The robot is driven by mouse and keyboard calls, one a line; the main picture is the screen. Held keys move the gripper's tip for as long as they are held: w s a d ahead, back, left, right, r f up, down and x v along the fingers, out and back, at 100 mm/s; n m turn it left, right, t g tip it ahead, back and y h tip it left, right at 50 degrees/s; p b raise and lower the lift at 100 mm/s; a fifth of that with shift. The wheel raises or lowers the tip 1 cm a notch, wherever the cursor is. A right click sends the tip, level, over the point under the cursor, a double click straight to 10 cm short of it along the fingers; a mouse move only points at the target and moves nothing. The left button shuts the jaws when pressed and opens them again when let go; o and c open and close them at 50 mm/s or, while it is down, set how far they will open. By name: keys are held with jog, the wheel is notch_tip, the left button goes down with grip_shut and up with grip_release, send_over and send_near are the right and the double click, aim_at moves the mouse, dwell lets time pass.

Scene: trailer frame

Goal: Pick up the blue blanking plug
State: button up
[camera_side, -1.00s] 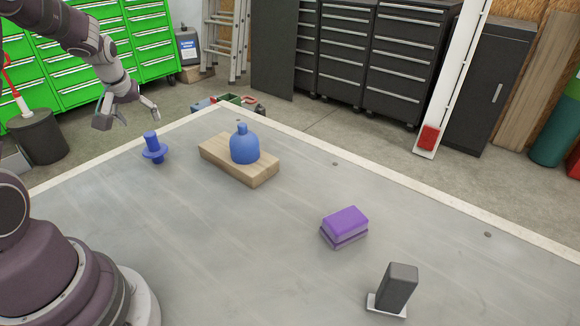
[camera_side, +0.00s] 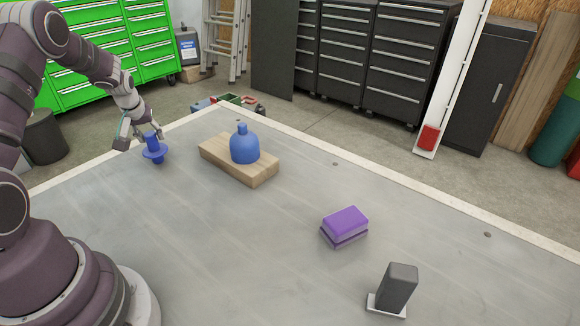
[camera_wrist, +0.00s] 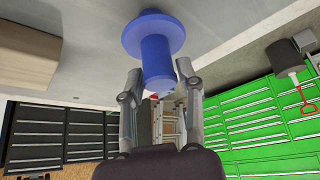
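The blue blanking plug (camera_side: 153,149) stands upright on the grey table at the far left, with a wide flange and a narrower top. My gripper (camera_side: 143,140) is down at the plug's upper part in the side view, its fingers on either side of it. In the wrist view the plug's blue stem (camera_wrist: 157,62) reaches between the fingertips of my gripper (camera_wrist: 158,75). The fingers are spread, with a gap visible beside the stem, and I see no grip on it.
A purple block (camera_side: 345,226) and a dark grey upright block (camera_side: 398,287) stand farther right. The table between them is clear.

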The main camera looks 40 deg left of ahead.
grip_shut()
jog(key=shift+r, duration=0.1)
